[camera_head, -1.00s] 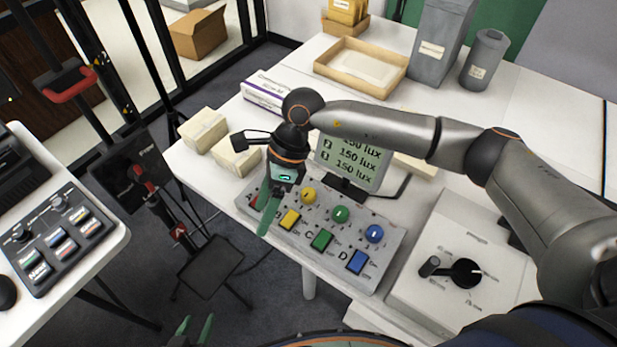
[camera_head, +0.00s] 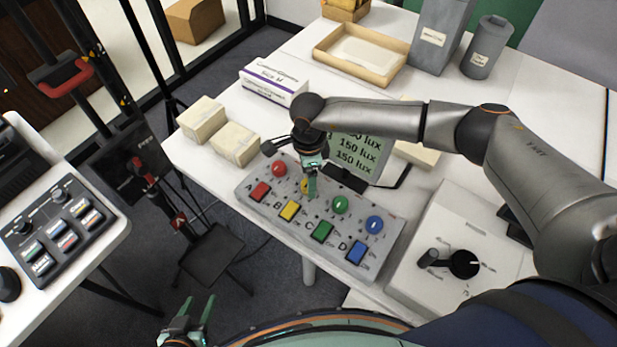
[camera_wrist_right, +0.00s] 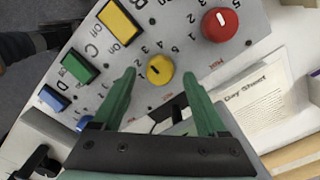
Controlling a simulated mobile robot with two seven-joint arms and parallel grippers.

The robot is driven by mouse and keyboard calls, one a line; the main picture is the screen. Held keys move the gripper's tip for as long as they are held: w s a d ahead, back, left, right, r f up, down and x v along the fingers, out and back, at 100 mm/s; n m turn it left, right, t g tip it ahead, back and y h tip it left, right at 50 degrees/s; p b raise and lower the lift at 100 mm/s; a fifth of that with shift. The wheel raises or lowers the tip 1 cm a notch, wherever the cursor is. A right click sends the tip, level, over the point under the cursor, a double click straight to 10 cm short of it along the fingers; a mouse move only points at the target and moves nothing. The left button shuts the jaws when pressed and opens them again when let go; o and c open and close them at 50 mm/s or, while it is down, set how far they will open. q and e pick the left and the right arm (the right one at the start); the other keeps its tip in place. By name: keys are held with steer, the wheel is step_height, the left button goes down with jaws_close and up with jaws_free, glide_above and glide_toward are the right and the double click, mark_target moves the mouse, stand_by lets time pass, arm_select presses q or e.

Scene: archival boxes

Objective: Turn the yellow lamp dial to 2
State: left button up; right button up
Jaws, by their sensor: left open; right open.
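The yellow dial (camera_wrist_right: 160,69) is a round knob with a short white mark on the control panel (camera_wrist_right: 180,20); in the head view it (camera_head: 304,186) is mostly covered by my right gripper (camera_head: 311,192). In the right wrist view my right gripper (camera_wrist_right: 161,82) is open, its two green fingers pointing at the dial, one tip to each side. I cannot tell whether the fingers touch it. Small printed numbers ring the dial; which one the mark points at is unclear. My left gripper (camera_head: 199,312) is open and empty at the bottom left of the head view, away from the panel.
A red dial (camera_head: 279,168) is to the left, green (camera_head: 340,204) and blue (camera_head: 374,224) dials to the right. Coloured square buttons run along the front. A display (camera_head: 355,155) reading 150 lux stands behind. Cream boxes (camera_head: 235,144) sit behind left.

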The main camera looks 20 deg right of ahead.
steer(key=shift+f, duration=0.75)
steer(key=shift+c, duration=0.3)
jaws_close()
